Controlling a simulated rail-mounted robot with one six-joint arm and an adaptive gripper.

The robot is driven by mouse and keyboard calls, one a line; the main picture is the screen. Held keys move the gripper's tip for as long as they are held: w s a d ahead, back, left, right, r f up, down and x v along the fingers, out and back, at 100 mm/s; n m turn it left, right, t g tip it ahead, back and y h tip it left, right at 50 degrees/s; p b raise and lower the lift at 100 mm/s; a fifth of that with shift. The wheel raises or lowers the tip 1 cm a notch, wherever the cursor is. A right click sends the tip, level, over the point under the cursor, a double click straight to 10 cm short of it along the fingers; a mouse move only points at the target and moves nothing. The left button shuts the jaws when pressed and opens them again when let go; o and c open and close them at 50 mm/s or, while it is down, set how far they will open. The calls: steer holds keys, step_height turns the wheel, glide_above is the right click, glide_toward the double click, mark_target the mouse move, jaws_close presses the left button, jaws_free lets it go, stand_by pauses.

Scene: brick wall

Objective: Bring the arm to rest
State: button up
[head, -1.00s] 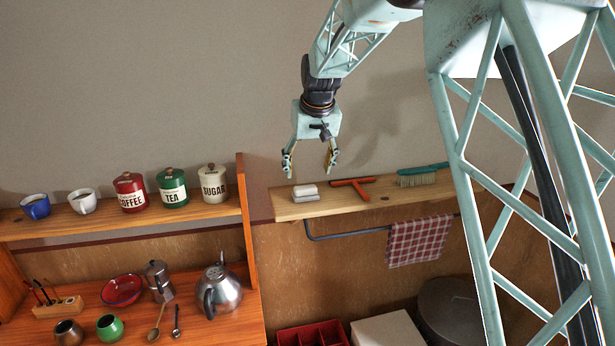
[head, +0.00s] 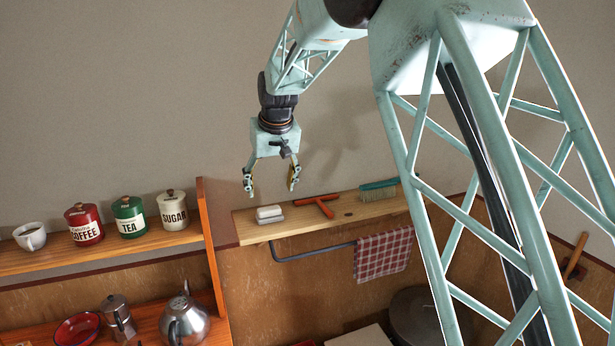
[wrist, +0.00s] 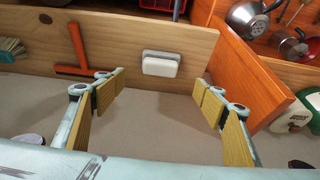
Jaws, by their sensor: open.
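My gripper (head: 271,186) hangs from my arm, pointing down, in front of the grey wall and above the left part of the small wooden shelf (head: 290,226) in the head view. Its fingers are spread with nothing between them. In the wrist view my gripper (wrist: 160,100) also shows open, with its tan finger pads apart. A white bar on a grey dish (head: 269,214) sits on the shelf below the fingers; it also shows in the wrist view (wrist: 160,66), apart from the fingers.
On the small shelf lie a red squeegee (head: 318,203) and a green brush (head: 379,191). A checked towel (head: 383,253) hangs below. Space around the gripper is clear.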

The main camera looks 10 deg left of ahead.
steer(key=s+d+r+m+g+h+b, duration=0.15)
steer(key=s+d+b, duration=0.35)
steer(key=s+d, duration=0.7)
steer(key=s+d+m+y+b, duration=0.15)
steer(key=s+d+b, duration=0.4)
steer(key=d, duration=0.95)
steer(key=s+d+f+m+h+b, duration=0.1)
steer(key=s+d+f+b, duration=0.1)
steer(key=s+d, duration=0.6)
steer(key=s+d+f+m+t+b, duration=0.1)
steer(key=s+d, duration=0.7)
steer(key=s, duration=1)
steer(key=s+d+f+m+h+b, duration=0.1)
steer(key=s+d+f+b, duration=0.2)
steer(key=s, duration=1.1)
steer(key=shift+d+f+m+t+h, duration=0.35)
steer(key=shift+d+f, duration=0.9)
steer(key=shift+d, duration=1.65)
